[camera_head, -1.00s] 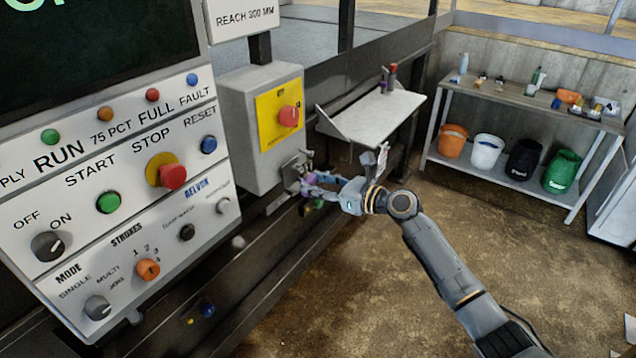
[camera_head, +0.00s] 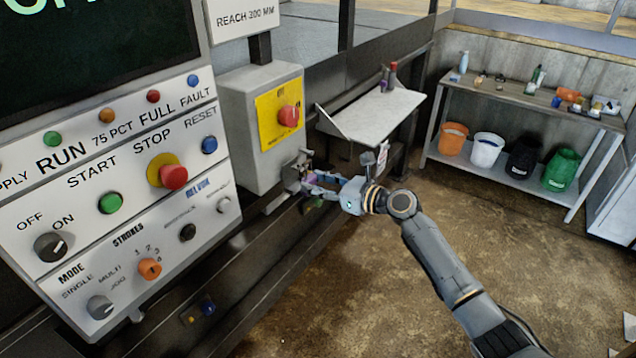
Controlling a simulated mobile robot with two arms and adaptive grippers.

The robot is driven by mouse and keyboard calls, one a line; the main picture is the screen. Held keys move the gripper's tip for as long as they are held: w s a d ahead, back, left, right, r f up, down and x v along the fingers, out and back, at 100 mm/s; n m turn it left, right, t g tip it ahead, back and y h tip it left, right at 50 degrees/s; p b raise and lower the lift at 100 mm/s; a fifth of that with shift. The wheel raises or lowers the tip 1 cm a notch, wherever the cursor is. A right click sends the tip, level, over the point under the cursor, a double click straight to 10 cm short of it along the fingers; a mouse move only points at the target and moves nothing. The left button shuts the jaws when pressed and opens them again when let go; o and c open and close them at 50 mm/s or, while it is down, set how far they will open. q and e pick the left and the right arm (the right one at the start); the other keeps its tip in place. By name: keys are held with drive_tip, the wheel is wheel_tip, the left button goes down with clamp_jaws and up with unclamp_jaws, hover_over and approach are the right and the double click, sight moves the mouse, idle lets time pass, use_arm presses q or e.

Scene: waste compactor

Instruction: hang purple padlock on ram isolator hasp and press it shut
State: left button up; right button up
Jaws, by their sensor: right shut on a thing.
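The ram isolator is a grey box (camera_head: 238,135) with a yellow plate and a red rotary handle (camera_head: 288,116), left of centre. A small metal hasp (camera_head: 296,170) shows at its lower right edge. My right gripper (camera_head: 311,186) is at the hasp, its fingers pointing left and shut on the purple padlock (camera_head: 309,180). Only a little purple shows between the fingers and the hasp. I cannot tell whether the shackle passes through the hasp or is closed. My left gripper is not in view.
A control panel (camera_head: 125,215) with buttons and knobs fills the left. A small shelf (camera_head: 375,117) with a red and a purple item juts out behind my gripper. A workbench (camera_head: 520,95) with several buckets below stands at the back right. The floor is clear.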

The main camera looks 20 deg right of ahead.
drive_tip(key=shift+p, duration=0.3)
drive_tip(key=shift+r+x, duration=0.15)
drive_tip(key=shift+x, duration=0.9)
drive_tip(key=shift+r+x, duration=0.15)
drive_tip(key=shift+x, duration=0.9)
drive_tip(key=shift+f, duration=0.2)
idle(0.7)
drive_tip(key=o, duration=1.1)
drive_tip(key=shift+c, duration=0.4)
